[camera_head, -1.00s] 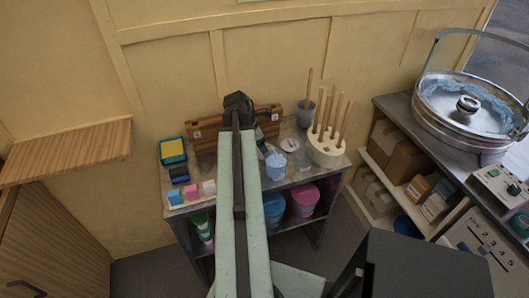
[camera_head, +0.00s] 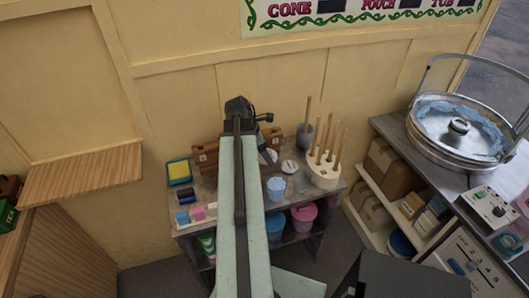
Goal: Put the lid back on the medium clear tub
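A small tub (camera_head: 276,188) with pale blue contents stands on the grey bench, just right of my arm; I cannot tell its size class. A flat white disc (camera_head: 289,167), which looks like a lid, lies behind it. Another pale round piece (camera_head: 268,156) shows beside my arm, partly covered; I cannot tell whether it is a lid. My gripper (camera_head: 264,118) is at the far end of my arm, high in front of the back wall. Its fingers are too small and dark to read.
A cream block with wooden sticks (camera_head: 322,172) and a grey cup (camera_head: 306,138) stand at the bench's right. A wooden case (camera_head: 207,153), a yellow-topped sponge (camera_head: 179,171) and coloured blocks (camera_head: 197,213) are at left. A steel floss machine (camera_head: 458,128) stands on the right counter.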

